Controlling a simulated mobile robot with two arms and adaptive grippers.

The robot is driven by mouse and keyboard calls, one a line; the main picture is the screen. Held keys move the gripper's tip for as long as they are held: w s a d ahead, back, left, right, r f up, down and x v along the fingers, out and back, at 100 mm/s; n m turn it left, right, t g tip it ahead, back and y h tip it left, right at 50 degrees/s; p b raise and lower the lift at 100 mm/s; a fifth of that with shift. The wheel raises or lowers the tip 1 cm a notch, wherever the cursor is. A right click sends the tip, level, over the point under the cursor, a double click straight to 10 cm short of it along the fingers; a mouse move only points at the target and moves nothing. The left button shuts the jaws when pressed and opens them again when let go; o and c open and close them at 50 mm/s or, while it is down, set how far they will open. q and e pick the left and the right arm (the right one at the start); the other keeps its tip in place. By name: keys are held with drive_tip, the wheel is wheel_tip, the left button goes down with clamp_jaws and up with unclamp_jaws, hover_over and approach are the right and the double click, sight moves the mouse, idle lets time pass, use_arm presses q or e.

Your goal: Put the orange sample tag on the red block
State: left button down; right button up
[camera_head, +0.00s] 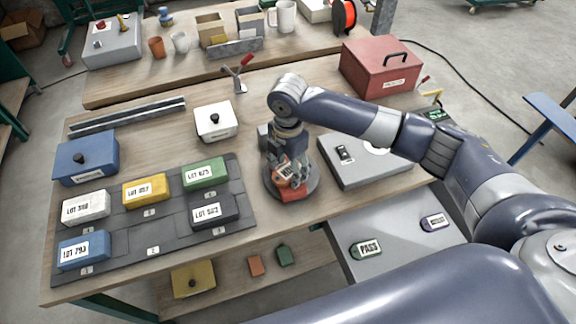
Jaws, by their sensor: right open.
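The orange sample tag (281,178), with a white label, shows under my right gripper (287,168). The red block (292,195) is just below the tag, on a round dark grey plate (310,182) on the workbench. The tag appears to lie tilted on or against the block, but the fingers partly hide where they meet. My right gripper points down with its fingers open close around the tag. My left gripper is not in view.
A grey mat (160,232) with several labelled lot boxes lies to the left. A white box with a black knob (215,121) stands behind, left of my gripper. A grey flat device (365,172) is close on the right. A red toolbox (380,68) stands back right.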

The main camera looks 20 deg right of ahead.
sight(288, 172)
drive_tip(key=shift+r, duration=0.15)
wheel_tip(288, 172, up, 12)
drive_tip(key=b, duration=0.3)
drive_tip(key=shift+s, duration=0.1)
idle(0.5)
